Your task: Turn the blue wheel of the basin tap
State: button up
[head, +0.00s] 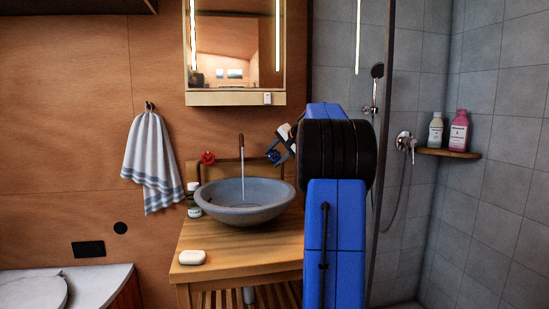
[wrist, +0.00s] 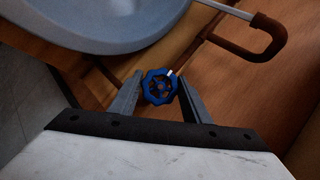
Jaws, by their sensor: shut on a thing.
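The blue wheel (wrist: 160,87) of the basin tap sits between my gripper's two fingers (wrist: 157,98) in the wrist view, and the fingers are shut on it. A small white mark shows on its rim. In the head view the blue wheel (head: 274,157) is at the right of the basin, at the end of my arm. The red wheel (head: 208,157) is on the left side of the copper tap (head: 241,141). Water runs from the spout into the grey basin (head: 243,200). The copper spout (wrist: 268,40) also shows in the wrist view.
A mirror cabinet (head: 235,97) hangs above. A striped towel (head: 151,162) hangs at left. A shower partition post (head: 386,100) stands close right of my arm.

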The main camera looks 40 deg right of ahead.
jog(key=o, duration=1)
jog(key=shift+f, duration=0.15)
jog(key=shift+o, duration=0.2)
jog(key=v, duration=0.7)
jog(key=shift+s+r, duration=0.2)
jog(key=shift+r, duration=0.05)
